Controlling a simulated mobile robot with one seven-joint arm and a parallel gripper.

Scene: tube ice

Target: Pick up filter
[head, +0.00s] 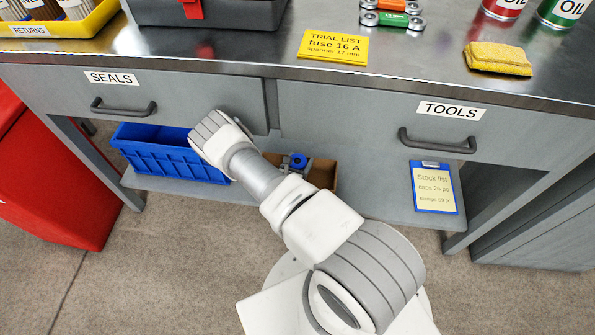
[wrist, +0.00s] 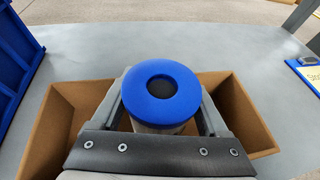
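The filter has a blue ring-shaped top (wrist: 160,92) with a dark centre and a pale body below it. In the wrist view it stands upright in the cardboard box (wrist: 55,125). My gripper (wrist: 164,105) is over the box, with one grey finger on each side of the filter. The fingers look open, with narrow gaps showing beside the pale body. The ring hides the fingertips, so contact lower down is hidden. In the head view the blue filter top (head: 298,161) shows at the box (head: 323,173), partly behind my arm.
A blue crate (head: 165,152) stands left of the box on the lower shelf (head: 385,200). A stock list clipboard (head: 434,187) is to the right. The drawers (head: 180,97) and worktop edge lie above the shelf. A red cabinet (head: 45,175) is at far left.

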